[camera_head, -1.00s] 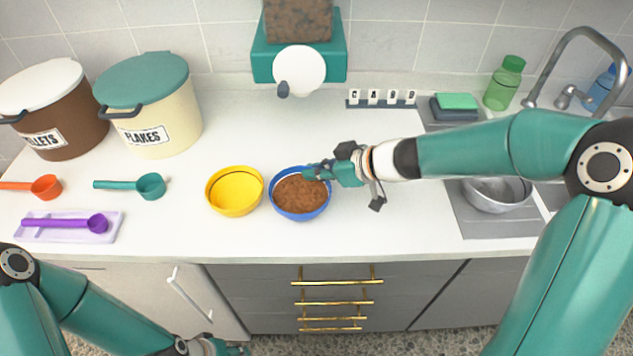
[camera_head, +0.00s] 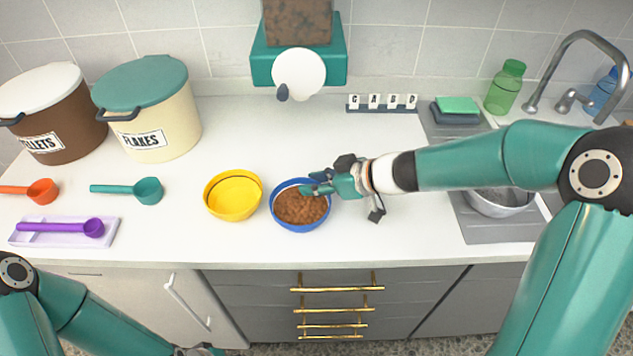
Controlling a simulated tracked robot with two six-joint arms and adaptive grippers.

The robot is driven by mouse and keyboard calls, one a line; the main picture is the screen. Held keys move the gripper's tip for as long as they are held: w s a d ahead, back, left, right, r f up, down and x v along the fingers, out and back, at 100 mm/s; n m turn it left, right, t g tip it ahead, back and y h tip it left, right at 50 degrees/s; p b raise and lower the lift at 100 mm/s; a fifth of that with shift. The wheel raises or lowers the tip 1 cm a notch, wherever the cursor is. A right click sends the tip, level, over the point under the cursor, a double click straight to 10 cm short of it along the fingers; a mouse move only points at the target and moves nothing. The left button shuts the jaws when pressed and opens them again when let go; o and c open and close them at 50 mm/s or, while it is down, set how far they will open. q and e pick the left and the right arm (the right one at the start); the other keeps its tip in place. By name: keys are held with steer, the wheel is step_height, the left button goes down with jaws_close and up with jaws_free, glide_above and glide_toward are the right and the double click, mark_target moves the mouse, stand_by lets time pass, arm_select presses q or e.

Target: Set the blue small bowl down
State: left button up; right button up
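The blue small bowl (camera_head: 299,225) is upright on the counter, filled with brown pellets (camera_head: 300,207). It stands just right of a yellow bowl (camera_head: 233,196). My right gripper (camera_head: 313,183) is at the blue bowl's upper right rim. Its fingertips look spread apart, one over the inside and one beyond the rim; whether either touches the rim is hard to tell. My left gripper (camera_head: 205,350) is low at the bottom edge, below the counter front, mostly cut off.
A teal scoop (camera_head: 148,190), an orange scoop (camera_head: 42,191) and a purple scoop on a tray (camera_head: 108,233) lie at left. Two lidded bins (camera_head: 150,110) stand behind them. A sink with a metal bowl (camera_head: 497,203) is at right.

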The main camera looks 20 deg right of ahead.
steer(key=shift+s+d+r, duration=0.25)
steer(key=shift+d+r, duration=0.05)
steer(key=shift+r, duration=0.2)
steer(key=p+v, duration=0.4)
steer(key=v, duration=0.7)
steer(key=shift+s+f, duration=0.1)
steer(key=shift+f, duration=0.05)
